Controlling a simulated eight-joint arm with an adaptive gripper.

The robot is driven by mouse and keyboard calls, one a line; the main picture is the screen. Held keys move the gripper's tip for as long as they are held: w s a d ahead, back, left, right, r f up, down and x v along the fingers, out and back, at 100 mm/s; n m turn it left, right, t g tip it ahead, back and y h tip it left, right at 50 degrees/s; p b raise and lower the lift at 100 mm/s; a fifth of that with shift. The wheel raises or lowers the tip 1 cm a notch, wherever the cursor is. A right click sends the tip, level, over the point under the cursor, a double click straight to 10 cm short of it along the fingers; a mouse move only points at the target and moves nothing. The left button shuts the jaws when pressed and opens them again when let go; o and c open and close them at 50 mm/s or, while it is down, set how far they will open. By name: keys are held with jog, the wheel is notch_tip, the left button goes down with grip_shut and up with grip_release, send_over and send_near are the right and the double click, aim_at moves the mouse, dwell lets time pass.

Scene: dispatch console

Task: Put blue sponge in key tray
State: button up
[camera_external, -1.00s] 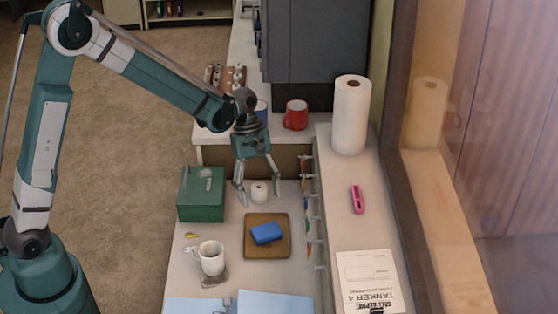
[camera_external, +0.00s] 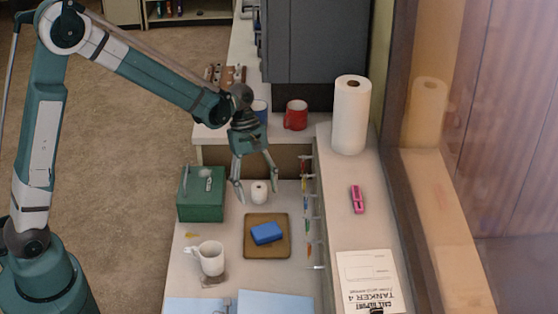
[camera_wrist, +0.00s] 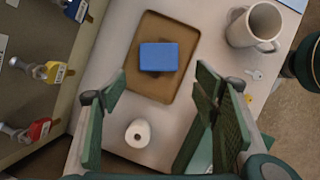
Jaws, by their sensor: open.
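The blue sponge (camera_external: 266,233) lies in the brown key tray (camera_external: 281,250), near its middle. In the wrist view the sponge (camera_wrist: 158,57) rests flat inside the tray (camera_wrist: 187,25), with bare tray around it. My gripper (camera_external: 256,192) is open and empty above the desk, behind the tray and over a small white roll (camera_external: 259,192). In the wrist view my gripper's fingers (camera_wrist: 160,110) are spread wide, and the sponge is beyond them, touching neither.
A white mug (camera_external: 210,258) stands left of the tray, and a green box (camera_external: 201,194) is behind it. Keys hang on the panel to the right. A paper towel roll (camera_external: 351,115) and a pink object (camera_external: 357,199) sit on the right ledge.

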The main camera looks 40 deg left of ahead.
jog(key=s+a+r+m+t+y, duration=0.1)
jog(key=s+a+r+m+t, duration=0.15)
jog(key=s+a+r, duration=0.35)
jog(key=s+a+r+m+t+y, duration=0.1)
jog(key=s+a+r+m+t, duration=0.15)
jog(key=s+a+r, duration=0.4)
jog(key=s+a+r+m+t+y, duration=0.1)
jog(key=s+a+r+m+t, duration=0.1)
jog(key=s+a+m, duration=0.2)
jog(key=s+a+r+m+t+y, duration=0.1)
jog(key=s+a+r+m, duration=0.2)
jog(key=s, duration=0.8)
jog(key=shift+s+a+r+m+t, duration=0.15)
jog(key=shift+a+r+m+t, duration=0.2)
jog(key=shift+a+m, duration=0.3)
